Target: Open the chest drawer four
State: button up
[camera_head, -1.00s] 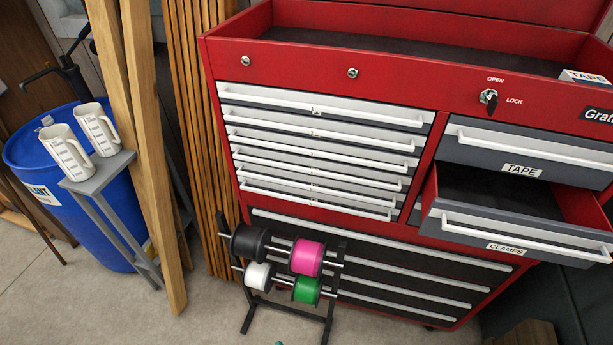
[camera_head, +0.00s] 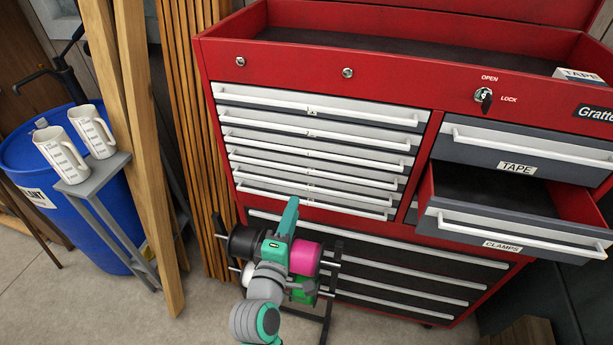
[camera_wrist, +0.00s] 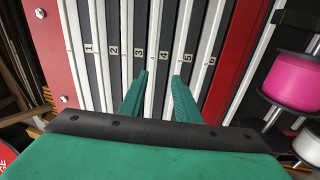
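The chest (camera_head: 222,60) is red, with a stack of narrow drawers with white bar handles at upper left. Drawer four (camera_head: 315,171) looks closed, like the drawers around it. In the wrist view the drawers run as upright strips numbered one to six, and the number four label (camera_wrist: 164,57) is near the centre. My gripper (camera_head: 291,204) is below this stack, in front of the spool rack. In the wrist view my gripper (camera_wrist: 160,75) has its two teal fingers apart and empty, with the drawer four strip between and beyond the tips. Contact with the handle does not show.
The clamps drawer (camera_head: 510,229) at right stands open; the tape drawer (camera_head: 515,155) above it is closed. The spool rack (camera_head: 338,260) holds a pink spool (camera_head: 306,259) close to my arm. Wooden planks (camera_head: 138,120) and a stool with jugs (camera_head: 98,172) are at left.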

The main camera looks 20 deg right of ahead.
aim_at(308, 173)
jog(key=shift+h, duration=0.3)
jog(key=x, duration=0.3)
jog(key=r+x, duration=0.1)
jog(key=x, duration=0.6)
jog(key=shift+w+d+r, duration=0.25)
jog(key=shift+d+r, duration=0.1)
jog(key=shift+d, duration=0.05)
jog(key=shift+w+d, duration=0.25)
jog(key=shift+d, duration=0.15)
jog(key=shift+a, duration=0.15)
jog(key=shift+c, duration=0.6)
grip_shut()
